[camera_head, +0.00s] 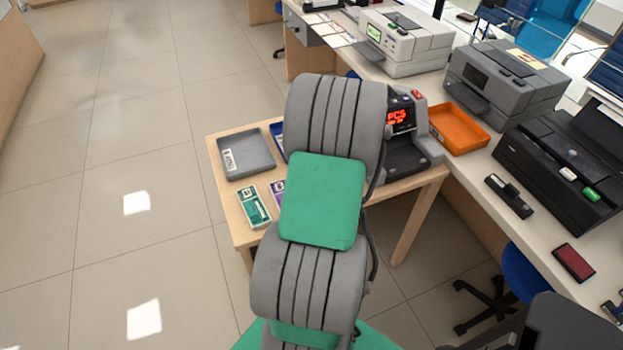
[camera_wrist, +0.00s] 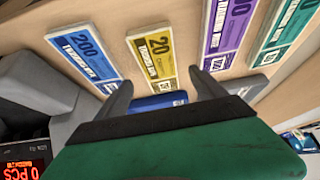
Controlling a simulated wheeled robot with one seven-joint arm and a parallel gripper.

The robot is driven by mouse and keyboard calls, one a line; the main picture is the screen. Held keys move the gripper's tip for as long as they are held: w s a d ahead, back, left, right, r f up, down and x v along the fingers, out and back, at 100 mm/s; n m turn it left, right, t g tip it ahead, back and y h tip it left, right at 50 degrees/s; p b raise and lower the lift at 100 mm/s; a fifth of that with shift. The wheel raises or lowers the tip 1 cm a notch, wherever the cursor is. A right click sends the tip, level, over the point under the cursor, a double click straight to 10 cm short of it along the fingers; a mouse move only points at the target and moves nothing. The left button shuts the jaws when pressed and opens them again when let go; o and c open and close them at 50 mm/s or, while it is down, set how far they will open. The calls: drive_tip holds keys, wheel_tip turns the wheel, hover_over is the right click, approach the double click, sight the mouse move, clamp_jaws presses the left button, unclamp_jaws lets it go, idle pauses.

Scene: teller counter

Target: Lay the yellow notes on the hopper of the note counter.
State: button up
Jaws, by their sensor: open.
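The yellow notes (camera_wrist: 150,55), marked 20, lie flat on the light wooden side table in the wrist view, between the blue and purple notes. My gripper (camera_wrist: 161,92) is open, with its two dark fingers pointing towards the yellow notes and nothing held between them. I cannot tell its height above the table. In the head view my arm hides the gripper and the yellow notes. The note counter (camera_head: 408,155) stands at the right of the side table, its display lit red. Part of its grey body (camera_wrist: 35,90) shows at the left of the wrist view.
Blue notes (camera_wrist: 82,55), purple notes (camera_wrist: 226,35) and green notes (camera_head: 254,205) lie in the same row. A grey tray (camera_head: 245,154) and a partly hidden blue tray (camera_head: 277,138) are on the side table. An orange tray (camera_head: 459,128) sits on the counter beyond the note counter.

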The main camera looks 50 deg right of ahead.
drive_tip(key=x, duration=0.4)
drive_tip(key=shift+s, duration=0.15)
drive_tip(key=shift+c, duration=0.6)
drive_tip(key=shift+r, duration=0.15)
drive_tip(key=c, duration=1.5)
